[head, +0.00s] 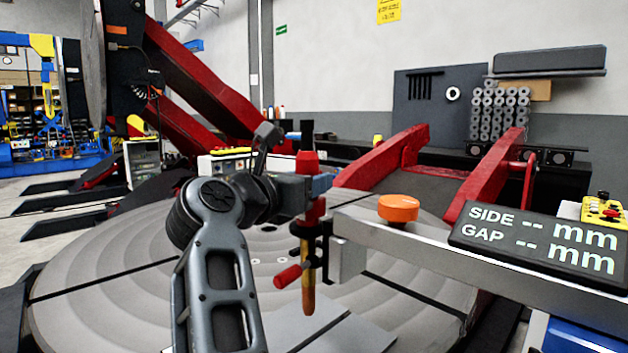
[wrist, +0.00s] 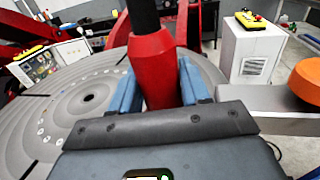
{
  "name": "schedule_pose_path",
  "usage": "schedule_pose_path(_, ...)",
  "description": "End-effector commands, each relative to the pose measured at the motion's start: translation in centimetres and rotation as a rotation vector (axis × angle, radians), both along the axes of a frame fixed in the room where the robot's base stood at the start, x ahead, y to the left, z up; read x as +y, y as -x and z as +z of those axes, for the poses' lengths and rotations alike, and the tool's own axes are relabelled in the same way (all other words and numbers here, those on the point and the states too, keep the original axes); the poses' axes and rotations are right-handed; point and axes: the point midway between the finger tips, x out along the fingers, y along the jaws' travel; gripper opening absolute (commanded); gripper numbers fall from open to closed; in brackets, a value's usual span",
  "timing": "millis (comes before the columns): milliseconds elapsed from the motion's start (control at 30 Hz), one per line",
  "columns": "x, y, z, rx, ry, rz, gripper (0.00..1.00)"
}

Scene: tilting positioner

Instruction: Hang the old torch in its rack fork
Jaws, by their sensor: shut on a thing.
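The torch is red with a gold-brown lower part (head: 308,262) and stands about upright in the head view. My gripper (head: 315,184) is shut on its red upper body, which shows between the blue fingers in the wrist view (wrist: 155,72). A dark clamp (head: 318,230) with a red handle (head: 289,276) is at the torch's middle, at the end of a grey beam (head: 430,245). I cannot tell whether the clamp grips the torch. The torch's tip is above the round table. I cannot make out the rack fork for certain.
An orange knob (head: 398,207) sits on the beam, beside a display (head: 540,238) reading SIDE and GAP with dashes. The large round grey table (head: 120,290) lies below. Red arms (head: 485,180) rise behind it. A dark panel (head: 420,110) stands at the back wall.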

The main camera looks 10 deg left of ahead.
Motion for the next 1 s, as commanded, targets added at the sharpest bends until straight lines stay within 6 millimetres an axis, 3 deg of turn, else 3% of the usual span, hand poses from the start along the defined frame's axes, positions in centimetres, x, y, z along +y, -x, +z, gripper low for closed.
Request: schedule_pose_path(1000, 3.9, 5.0, 0.4, -0.006, -0.002, 0.002, 0.16)
